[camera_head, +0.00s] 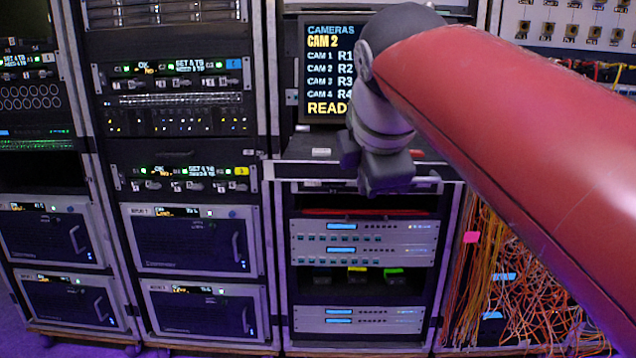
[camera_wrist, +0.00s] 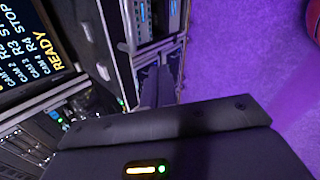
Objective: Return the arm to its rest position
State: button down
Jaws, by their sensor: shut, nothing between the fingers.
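My red arm (camera_head: 510,150) reaches in from the right side of the head view and bends down at a grey wrist. My gripper (camera_head: 380,172) is a dark block at its end, shut and empty. It appears in front of the middle rack, just below and right of the monitor (camera_head: 327,70). In the wrist view the dark gripper housing (camera_wrist: 165,145), with an amber bar and a green light, fills the bottom. The monitor (camera_wrist: 35,50) shows there at the upper left, turned on its side. The exact gap between gripper and rack cannot be told.
Racks of equipment (camera_head: 190,240) stand at the left and middle. A shelf edge (camera_head: 300,172) lies below the monitor. Loose orange cables (camera_head: 490,270) hang at the right, behind my arm. Purple floor (camera_wrist: 235,50) is open at the right of the wrist view.

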jog(key=s+d+f+m, duration=0.3)
jog(key=s+f+m, duration=0.2)
jog(key=f, duration=0.4)
jog(key=s+d+f+m+g, duration=0.1)
jog(key=s+d+f+m, duration=0.1)
jog(key=s+f+m, duration=0.3)
jog(key=s+d+f+m+g, duration=0.1)
jog(key=s+d+f+m, duration=0.2)
jog(key=f+m, duration=0.7)
notch_tip(320, 180, down, 4)
jog(key=s, duration=0.2)
jog(key=shift+s+d+r, duration=0.2)
jog(key=shift+s+d, duration=0.15)
